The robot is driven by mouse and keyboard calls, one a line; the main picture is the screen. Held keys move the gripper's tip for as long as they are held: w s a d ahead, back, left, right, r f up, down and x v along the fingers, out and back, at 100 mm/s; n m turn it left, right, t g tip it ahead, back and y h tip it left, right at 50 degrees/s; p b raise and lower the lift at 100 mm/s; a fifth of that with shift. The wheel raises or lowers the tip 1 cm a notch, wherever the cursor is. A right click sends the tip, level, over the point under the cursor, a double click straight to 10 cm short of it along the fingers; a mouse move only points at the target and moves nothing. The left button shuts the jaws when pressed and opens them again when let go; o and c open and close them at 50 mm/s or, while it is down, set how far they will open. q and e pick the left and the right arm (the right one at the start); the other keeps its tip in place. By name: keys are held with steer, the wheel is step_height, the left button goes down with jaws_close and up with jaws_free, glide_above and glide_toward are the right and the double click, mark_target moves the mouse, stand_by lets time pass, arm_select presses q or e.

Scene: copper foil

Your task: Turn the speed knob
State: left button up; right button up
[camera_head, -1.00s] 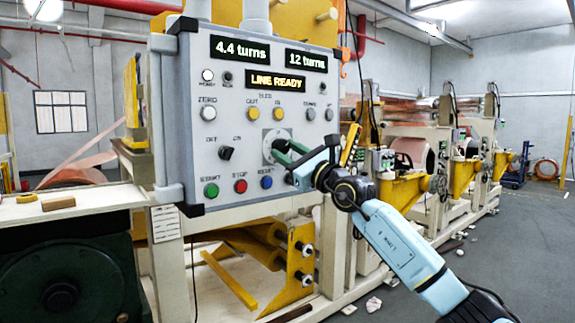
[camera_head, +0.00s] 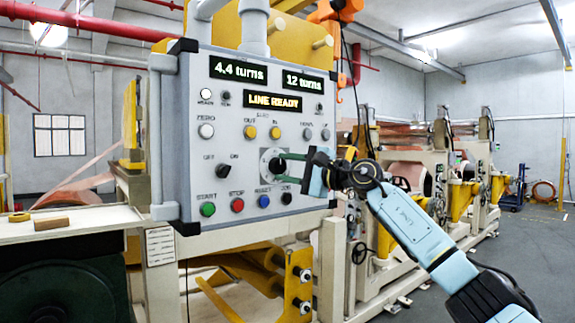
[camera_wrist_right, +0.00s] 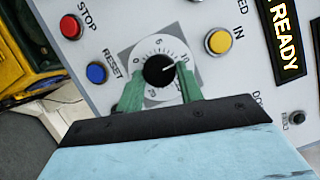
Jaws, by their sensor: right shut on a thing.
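The speed knob (camera_head: 276,165) is a black round knob on a white numbered dial, on the grey control panel (camera_head: 220,110). It also shows in the right wrist view (camera_wrist_right: 159,70), where its pointer line faces the upper right of the picture. My right gripper (camera_head: 282,167) reaches in from the right with its green fingers at the dial. In the right wrist view its fingers (camera_wrist_right: 160,88) stand on either side of the knob's lower part, shut on it. Part of the dial is hidden behind the fingers. My left gripper is not in view.
Below the knob sit the green start (camera_head: 208,209), red stop (camera_head: 237,205) and blue reset (camera_head: 264,201) buttons. A black off/on switch (camera_head: 221,171) is to the left. Displays read "4.4 turns", "12 turns" and "LINE READY".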

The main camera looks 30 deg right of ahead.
steer(key=n+g+p, duration=0.1)
steer(key=n+p, duration=0.1)
steer(key=n, duration=0.1)
steer(key=r+n+g+h+p, duration=0.1)
steer(key=n+p, duration=0.2)
steer(key=n+h+p, duration=0.1)
steer(key=n+p, duration=0.1)
steer(key=shift+r+n+g, duration=0.15)
steer(key=shift+n+g, duration=0.15)
steer(key=shift+g, duration=0.1)
steer(key=shift+a+n+h+p, duration=0.15)
steer(key=shift+n+h+p, duration=0.65)
steer(key=shift+n+p, duration=0.3)
steer(key=shift+g, duration=0.3)
steer(key=o, duration=1)
